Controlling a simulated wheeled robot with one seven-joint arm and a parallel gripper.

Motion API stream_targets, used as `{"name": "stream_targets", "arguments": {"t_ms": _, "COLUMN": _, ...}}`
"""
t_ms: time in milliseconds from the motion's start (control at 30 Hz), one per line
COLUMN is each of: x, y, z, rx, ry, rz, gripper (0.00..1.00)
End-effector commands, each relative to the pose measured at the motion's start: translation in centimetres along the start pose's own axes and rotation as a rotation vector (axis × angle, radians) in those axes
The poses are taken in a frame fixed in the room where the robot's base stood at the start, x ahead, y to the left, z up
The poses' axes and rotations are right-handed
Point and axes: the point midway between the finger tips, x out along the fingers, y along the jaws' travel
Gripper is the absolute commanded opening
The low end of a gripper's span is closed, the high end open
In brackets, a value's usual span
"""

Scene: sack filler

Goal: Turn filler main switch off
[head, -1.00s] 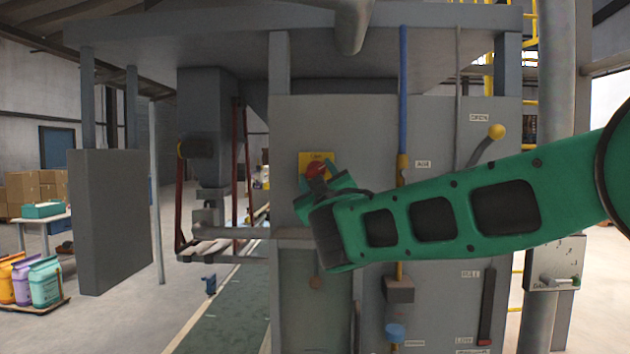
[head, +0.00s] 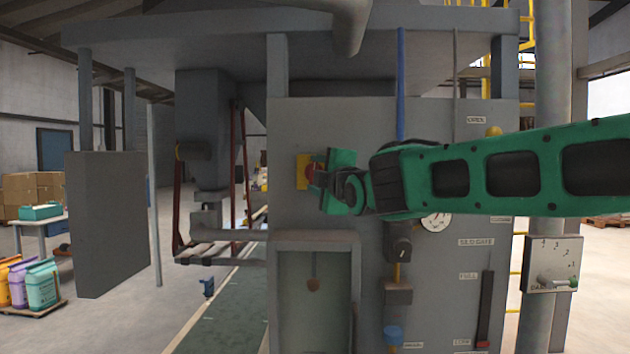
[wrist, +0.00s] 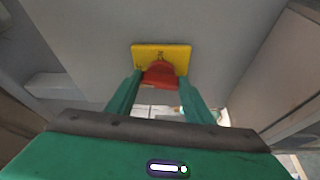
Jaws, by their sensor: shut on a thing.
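The filler main switch is a red rotary knob (wrist: 160,74) on a yellow plate (wrist: 161,53), fixed to the grey cabinet. In the head view the yellow plate (head: 303,172) shows on the cabinet's upper left, and the red knob (head: 312,173) is partly hidden by my gripper. My gripper (head: 318,175) reaches in from the right, level with the switch. In the wrist view its two green fingers (wrist: 158,88) stand on either side of the knob and are shut on it. The knob's exact pointing direction is hard to tell.
A yellow-ended lever (head: 493,131) sits behind my arm. A blue pipe (head: 400,85) and a black valve handle (head: 402,248) are on the cabinet front. A grey panel (head: 107,222) hangs at the left. A lever box (head: 552,265) is on the right post.

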Motion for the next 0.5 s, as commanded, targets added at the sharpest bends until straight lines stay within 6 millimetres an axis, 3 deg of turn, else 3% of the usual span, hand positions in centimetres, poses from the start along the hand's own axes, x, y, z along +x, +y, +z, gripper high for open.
{"name": "stream_targets", "arguments": {"t_ms": 500, "x": 0.02, "y": -0.37, "z": -0.12, "rx": -0.145, "ry": 0.002, "rz": -0.068, "gripper": 0.24}}
